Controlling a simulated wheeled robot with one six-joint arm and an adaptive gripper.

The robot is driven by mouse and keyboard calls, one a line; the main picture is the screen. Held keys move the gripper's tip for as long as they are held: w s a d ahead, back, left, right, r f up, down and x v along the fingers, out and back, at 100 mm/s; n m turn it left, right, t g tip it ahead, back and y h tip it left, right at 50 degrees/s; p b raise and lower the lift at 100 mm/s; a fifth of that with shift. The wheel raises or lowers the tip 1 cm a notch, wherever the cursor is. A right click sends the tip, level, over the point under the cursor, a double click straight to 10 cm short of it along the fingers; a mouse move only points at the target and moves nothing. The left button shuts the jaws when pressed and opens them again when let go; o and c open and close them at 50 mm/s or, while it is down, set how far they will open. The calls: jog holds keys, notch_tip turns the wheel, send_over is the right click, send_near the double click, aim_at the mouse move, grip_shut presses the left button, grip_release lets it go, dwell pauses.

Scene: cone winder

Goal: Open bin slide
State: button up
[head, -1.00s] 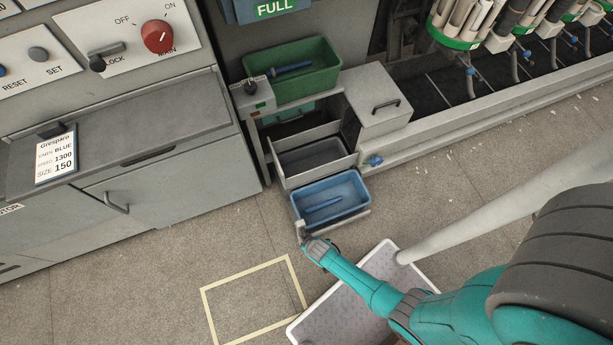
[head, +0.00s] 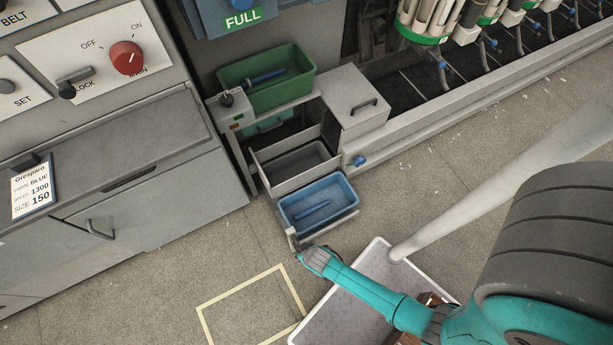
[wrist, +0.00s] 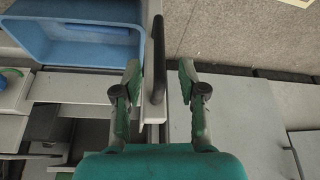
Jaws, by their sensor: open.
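The bin slide (head: 333,223) is a pale grey tray projecting from the low bench over the floor. It carries a blue bin (head: 345,190) with a blue rod-like piece inside. In the wrist view, a dark upright bar handle (wrist: 158,60) stands on the slide's pale end part. My gripper (wrist: 160,74) is open, with one finger on each side of this handle and visible gaps on both sides. The blue bin (wrist: 80,50) is at upper left there. In the head view my gripper is at the slide's lower left corner, its fingers mostly hidden.
A grey bin (head: 290,165) sits behind the blue one; a green bin (head: 290,92) is on the bench top. A lidded grey box (head: 352,105) stands right of them. A grey cabinet (head: 160,200) is at left. A white-rimmed mat (head: 360,310) and taped square (head: 205,318) mark the floor.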

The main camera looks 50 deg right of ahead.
jog(key=shift+v, duration=2.3)
jog(key=shift+s, duration=0.1)
